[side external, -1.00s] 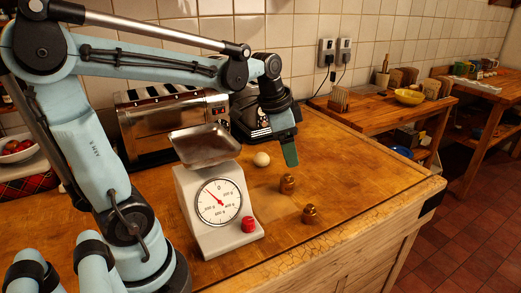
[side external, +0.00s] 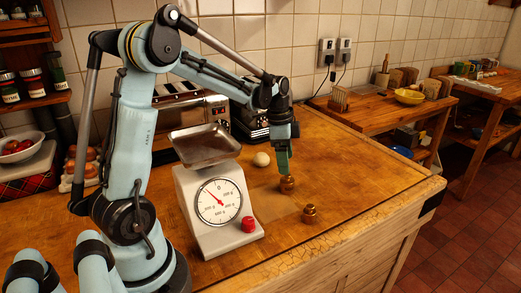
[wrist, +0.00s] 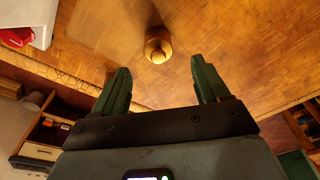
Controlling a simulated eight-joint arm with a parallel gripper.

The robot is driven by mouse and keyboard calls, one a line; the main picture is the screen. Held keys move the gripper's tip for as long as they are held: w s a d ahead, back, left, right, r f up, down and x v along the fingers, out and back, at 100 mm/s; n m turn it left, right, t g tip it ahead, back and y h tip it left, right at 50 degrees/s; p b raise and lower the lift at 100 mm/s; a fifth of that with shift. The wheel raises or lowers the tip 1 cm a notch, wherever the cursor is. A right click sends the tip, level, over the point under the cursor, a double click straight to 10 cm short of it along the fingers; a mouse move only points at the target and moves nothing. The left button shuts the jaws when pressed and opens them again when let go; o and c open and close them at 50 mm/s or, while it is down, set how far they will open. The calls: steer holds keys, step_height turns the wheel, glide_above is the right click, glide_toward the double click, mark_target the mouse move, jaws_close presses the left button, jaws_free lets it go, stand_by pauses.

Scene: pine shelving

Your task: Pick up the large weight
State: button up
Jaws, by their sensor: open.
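Two brass weights stand on the wooden counter. In the side external view one weight (side external: 287,185) is farther back and the other weight (side external: 310,214) is nearer the front edge. They look close in size, so I cannot tell surely which is larger. My gripper (side external: 284,170) points down, its fingertips just above or beside the rear weight. In the wrist view my gripper (wrist: 160,80) is open and empty, its two green fingers apart. One brass weight (wrist: 157,46) shows beyond the fingertips, roughly in line with the gap. The other weight is not visible there.
A white kitchen scale (side external: 217,205) with a metal pan and red knob stands left of the weights. A pale egg-like ball (side external: 261,159) lies behind them. Toasters (side external: 190,118) stand along the wall. The counter right of the weights is clear.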

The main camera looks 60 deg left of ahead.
mark_target(287, 183)
steer(key=shift+w+d+f, duration=0.1)
steer(key=shift+d+f, duration=0.05)
steer(key=shift+f, duration=0.85)
steer(key=shift+w+d+f, duration=0.1)
steer(key=shift+d+f, duration=0.05)
steer(key=shift+f, duration=0.85)
steer(key=shift+w+d+f, duration=0.1)
steer(key=shift+d+f, duration=0.05)
steer(key=shift+f, duration=0.85)
steer(key=shift+c, duration=0.2)
jaws_close()
